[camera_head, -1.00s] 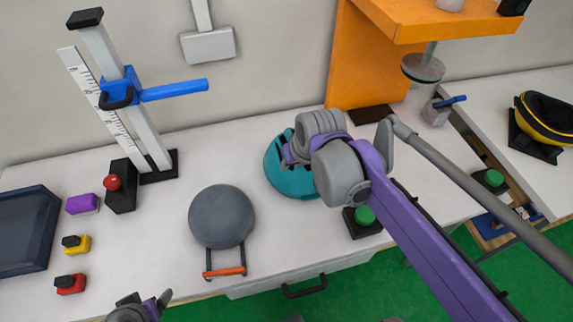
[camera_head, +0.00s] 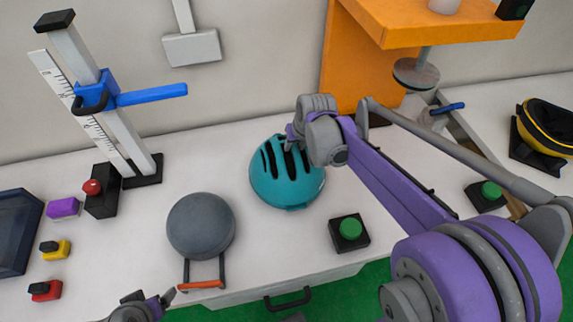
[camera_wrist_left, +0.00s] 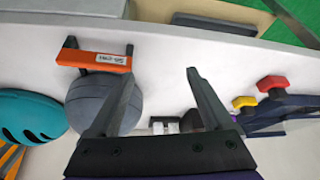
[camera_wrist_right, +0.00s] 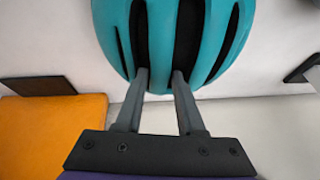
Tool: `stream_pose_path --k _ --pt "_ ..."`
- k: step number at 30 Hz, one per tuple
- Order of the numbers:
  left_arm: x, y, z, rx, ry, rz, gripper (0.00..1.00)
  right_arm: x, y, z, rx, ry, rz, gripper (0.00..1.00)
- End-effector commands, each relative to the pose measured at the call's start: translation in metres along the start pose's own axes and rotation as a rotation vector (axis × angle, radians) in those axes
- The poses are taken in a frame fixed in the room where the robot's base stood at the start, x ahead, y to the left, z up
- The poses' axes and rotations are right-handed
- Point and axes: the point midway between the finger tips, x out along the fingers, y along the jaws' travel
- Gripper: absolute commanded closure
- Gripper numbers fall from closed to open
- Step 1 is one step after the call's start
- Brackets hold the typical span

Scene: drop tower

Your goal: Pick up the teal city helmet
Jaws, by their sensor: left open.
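The teal city helmet (camera_head: 287,185), with dark vent slots, sits on the white table in the middle of the head view. In the right wrist view the helmet (camera_wrist_right: 215,40) fills the top. My right gripper (camera_head: 291,142) is at the helmet's far upper side; its fingers (camera_wrist_right: 160,75) are drawn in on either side of a rib between two vents, and their tips are partly hidden. My left gripper (camera_head: 150,305) is low at the front edge, open and empty in the left wrist view (camera_wrist_left: 155,80). The helmet (camera_wrist_left: 28,118) shows at left there.
A grey ball-shaped thing (camera_head: 200,226) with an orange-barred frame stands left of the helmet. A green button (camera_head: 350,229) is to its right front. An orange stand (camera_head: 345,75) rises behind. A drop tower with a blue arm (camera_head: 150,95) stands at back left.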

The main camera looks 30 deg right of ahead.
Motion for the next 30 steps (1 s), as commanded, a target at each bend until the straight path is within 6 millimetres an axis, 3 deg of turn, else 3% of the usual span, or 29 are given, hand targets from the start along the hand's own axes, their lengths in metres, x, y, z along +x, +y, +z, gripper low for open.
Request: stream_pose_path --k 3,11,17,30 --pt "0.0011 0.0000 0.0009 0.000 -0.001 0.000 0.16 0.0115 0.0000 0.0004 0.000 0.000 0.000 0.62" --pt "0.0010 0.0000 0.0008 0.000 -0.001 0.000 0.16 0.0132 0.0001 0.0003 0.000 0.000 0.000 0.64" --pt "0.0010 0.0000 0.0008 0.000 -0.001 0.000 0.16 0.0130 0.0001 0.0003 0.000 0.000 0.000 1.00" --pt "0.0010 0.0000 0.0008 0.000 -0.001 0.000 0.16 0.0128 0.0001 0.0002 0.000 0.000 0.000 1.00"
